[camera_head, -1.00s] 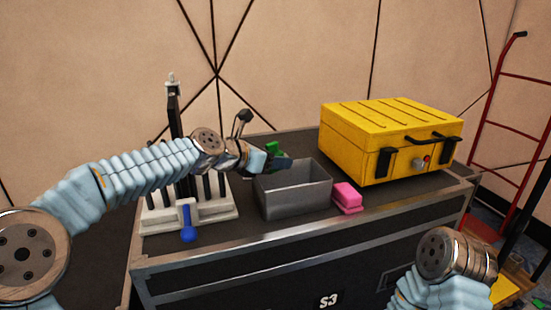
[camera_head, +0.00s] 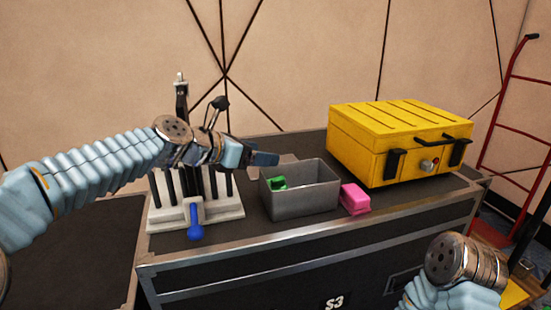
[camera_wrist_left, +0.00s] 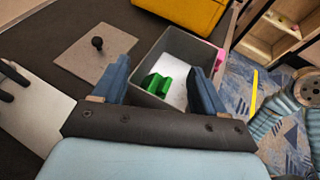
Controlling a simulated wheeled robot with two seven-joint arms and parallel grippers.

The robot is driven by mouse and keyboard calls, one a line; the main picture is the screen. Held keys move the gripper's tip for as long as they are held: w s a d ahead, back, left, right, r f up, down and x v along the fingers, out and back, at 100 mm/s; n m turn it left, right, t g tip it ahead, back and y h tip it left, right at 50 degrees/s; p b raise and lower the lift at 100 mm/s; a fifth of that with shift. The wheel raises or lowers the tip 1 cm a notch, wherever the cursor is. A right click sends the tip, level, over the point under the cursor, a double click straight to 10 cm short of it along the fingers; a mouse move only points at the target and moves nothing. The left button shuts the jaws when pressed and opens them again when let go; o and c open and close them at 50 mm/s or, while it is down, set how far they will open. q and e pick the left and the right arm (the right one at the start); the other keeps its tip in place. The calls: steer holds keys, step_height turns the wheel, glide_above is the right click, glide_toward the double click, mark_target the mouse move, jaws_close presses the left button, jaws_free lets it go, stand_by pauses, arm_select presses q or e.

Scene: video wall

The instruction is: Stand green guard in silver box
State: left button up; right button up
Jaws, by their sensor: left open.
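The silver box (camera_head: 305,201) is an open grey metal bin on the black case top. The green guard (camera_head: 278,183) is inside it, near its left end. In the left wrist view the guard (camera_wrist_left: 157,84) lies by one wall of the box (camera_wrist_left: 190,47), with bare pale floor beside it; whether it stands fully upright I cannot tell. My left gripper (camera_head: 264,158) is above and behind the box's left end, apart from the guard. In the wrist view its blue fingers (camera_wrist_left: 160,68) are spread and empty. My right gripper is out of view; only my right wrist shows.
A pink block (camera_head: 355,199) sits close to the box's right side. A yellow case (camera_head: 400,143) stands behind it on the right. A white rack with black posts (camera_head: 222,213) and a blue-handled tool (camera_head: 195,222) is on the left. A grey plate with a black knob (camera_wrist_left: 97,44) lies beside the box.

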arm_select(q)
steer(key=shift+v, duration=1.85)
